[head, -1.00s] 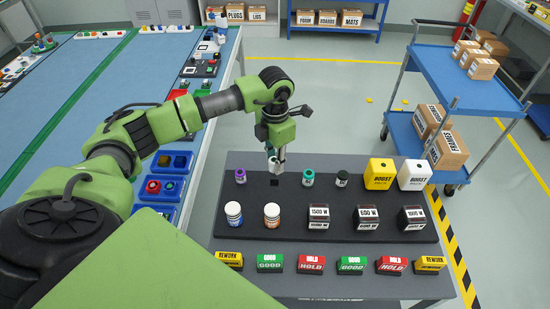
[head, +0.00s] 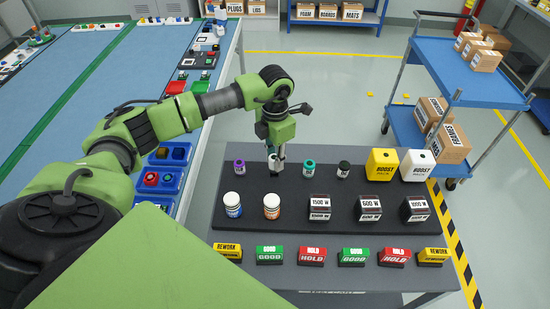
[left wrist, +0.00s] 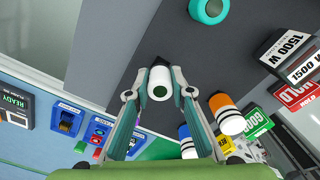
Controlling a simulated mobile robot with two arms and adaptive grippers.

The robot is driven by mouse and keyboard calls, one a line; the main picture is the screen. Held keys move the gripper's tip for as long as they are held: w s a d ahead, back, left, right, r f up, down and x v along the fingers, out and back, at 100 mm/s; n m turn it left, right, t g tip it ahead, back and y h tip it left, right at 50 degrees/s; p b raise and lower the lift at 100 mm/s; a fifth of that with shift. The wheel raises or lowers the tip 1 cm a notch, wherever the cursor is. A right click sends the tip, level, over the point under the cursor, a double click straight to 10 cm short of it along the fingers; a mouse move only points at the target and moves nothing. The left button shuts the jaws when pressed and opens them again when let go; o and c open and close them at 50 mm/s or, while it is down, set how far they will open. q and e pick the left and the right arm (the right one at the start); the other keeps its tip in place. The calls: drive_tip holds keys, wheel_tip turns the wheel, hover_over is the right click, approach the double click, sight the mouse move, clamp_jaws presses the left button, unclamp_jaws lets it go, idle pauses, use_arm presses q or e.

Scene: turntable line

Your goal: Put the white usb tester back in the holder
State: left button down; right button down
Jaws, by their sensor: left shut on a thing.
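In the head view the same gripper (head: 276,160) points down over the black holder board (head: 290,222), in the back row between a purple-topped item (head: 239,168) and a teal item (head: 309,168). The gripper hides the spot below it, so I cannot tell whether the tester touches the board. My right gripper is not in view.
A black item (head: 343,169), yellow (head: 381,165) and white (head: 417,166) boost packs stand to the right. Coloured label blocks (head: 269,255) line the front edge.

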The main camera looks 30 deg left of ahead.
use_arm(q)
drive_tip(key=shift+f+b, duration=1.15)
drive_tip(key=shift+f, duration=0.15)
drive_tip(key=c, duration=1.7)
unclamp_jaws()
drive_tip(key=shift+r, duration=0.1)
